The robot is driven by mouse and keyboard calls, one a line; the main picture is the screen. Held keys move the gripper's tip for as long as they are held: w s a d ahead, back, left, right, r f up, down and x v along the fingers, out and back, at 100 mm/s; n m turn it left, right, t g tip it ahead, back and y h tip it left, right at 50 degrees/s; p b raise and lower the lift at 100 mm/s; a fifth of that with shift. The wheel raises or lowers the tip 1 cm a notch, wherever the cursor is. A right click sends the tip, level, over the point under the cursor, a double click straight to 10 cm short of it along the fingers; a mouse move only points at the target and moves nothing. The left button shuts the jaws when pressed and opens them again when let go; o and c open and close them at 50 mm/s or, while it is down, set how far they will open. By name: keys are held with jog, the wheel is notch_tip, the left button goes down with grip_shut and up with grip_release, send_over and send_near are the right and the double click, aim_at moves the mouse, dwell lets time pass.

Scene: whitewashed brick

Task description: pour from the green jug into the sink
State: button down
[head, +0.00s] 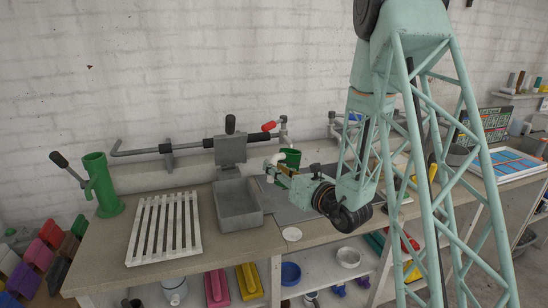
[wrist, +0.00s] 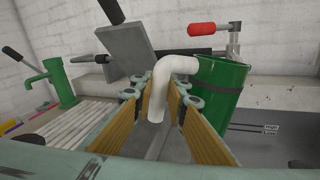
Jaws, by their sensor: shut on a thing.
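The green jug (head: 291,157) is behind my gripper in the head view, to the right of the grey sink (head: 237,213). In the wrist view the jug (wrist: 221,90) is at the right, close to upright, with its white curved handle (wrist: 178,66) running between the fingers. My gripper (head: 276,169) is shut on this handle; its tan-padded fingers also show in the wrist view (wrist: 157,98). The jug's contents are hidden, and its lower part is partly covered by my gripper in the head view. I cannot tell whether its base touches the surface.
A white slatted rack (head: 165,228) lies left of the sink, with a green hand pump (head: 101,186) beyond it. A grey pipe with a red lever (head: 269,126) runs behind the sink.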

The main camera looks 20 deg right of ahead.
jog(key=shift+s+a+f, duration=0.1)
jog(key=shift+s+f, duration=0.1)
jog(key=shift+f, duration=0.35)
jog(key=shift+s+a+f, duration=0.1)
jog(key=shift+s+f, duration=0.05)
jog(key=shift+f, duration=0.35)
jog(key=shift+m+p, duration=0.5)
jog(key=shift+p, duration=0.65)
jog(key=shift+d+f+m+p, duration=0.2)
jog(key=shift+m+p, duration=0.4)
jog(key=shift+p, duration=0.45)
jog(key=shift+w+f+m+g+p, duration=0.1)
jog(key=shift+f+m+g+p, duration=0.3)
jog(key=shift+p, duration=0.65)
jog(key=m+p, duration=0.2)
jog(key=p, duration=0.1)
jog(key=shift+w+d, duration=0.25)
jog(key=shift+d, duration=0.1)
jog(key=shift+p, duration=0.35)
jog(key=shift+d+f+g+y, duration=0.2)
jog(key=shift+g+y, duration=0.1)
jog(key=shift+y, duration=0.1)
